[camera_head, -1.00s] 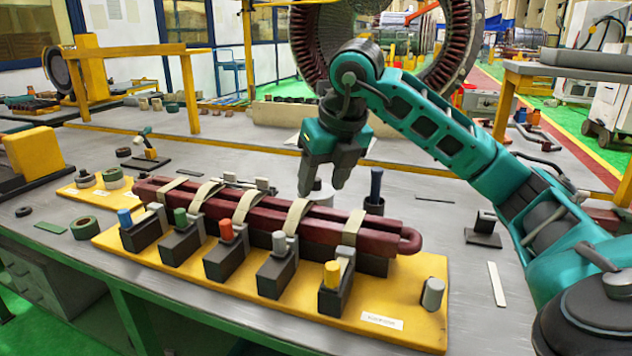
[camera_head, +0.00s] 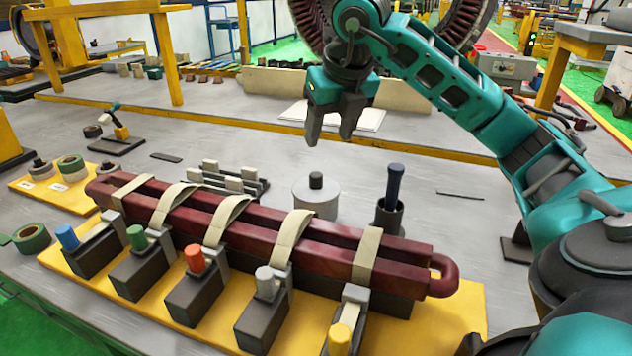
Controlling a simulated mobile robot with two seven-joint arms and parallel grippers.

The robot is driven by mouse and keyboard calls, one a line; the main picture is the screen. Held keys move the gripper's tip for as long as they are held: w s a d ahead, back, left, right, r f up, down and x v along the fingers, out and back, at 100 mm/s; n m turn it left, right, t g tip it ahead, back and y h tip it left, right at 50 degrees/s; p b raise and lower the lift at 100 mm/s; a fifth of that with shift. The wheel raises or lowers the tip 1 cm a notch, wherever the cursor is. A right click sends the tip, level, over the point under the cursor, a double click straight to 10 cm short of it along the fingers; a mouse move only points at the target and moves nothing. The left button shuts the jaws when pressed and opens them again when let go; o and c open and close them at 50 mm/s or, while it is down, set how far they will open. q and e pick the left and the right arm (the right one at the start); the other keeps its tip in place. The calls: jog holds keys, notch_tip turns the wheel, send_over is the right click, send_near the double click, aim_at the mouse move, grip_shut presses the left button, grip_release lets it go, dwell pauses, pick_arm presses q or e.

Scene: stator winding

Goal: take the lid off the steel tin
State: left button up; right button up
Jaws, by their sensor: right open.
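The steel tin (camera_head: 315,201) is a short, light grey cylinder standing on the bench behind the dark red coil. Its lid (camera_head: 316,187) is on top, with a small dark knob (camera_head: 316,180) in the middle. My right gripper (camera_head: 328,140) hangs above and slightly behind the tin in the picture, fingers pointing down. Its two dark fingers are apart with nothing between them, and it is clear of the knob. My left gripper is not in view.
The dark red coil (camera_head: 330,238), tied with pale bands, lies on a yellow board (camera_head: 460,310) with several coloured-knob clamps in front. A dark cup with a blue-handled tool (camera_head: 393,185) stands right of the tin. Slotted grey blocks (camera_head: 222,178) stand left.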

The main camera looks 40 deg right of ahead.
jog(key=b, duration=0.1)
send_over(317, 175)
jog(key=s+a, duration=0.1)
jog(key=s, duration=0.2)
notch_tip(317, 175, down, 6)
jog(key=shift+w+r, duration=0.15)
jog(key=shift+b+x, duration=0.3)
jog(key=shift+x, duration=2.8)
jog(key=shift+w+d, duration=0.15)
jog(key=shift+r, duration=0.1)
grip_shut()
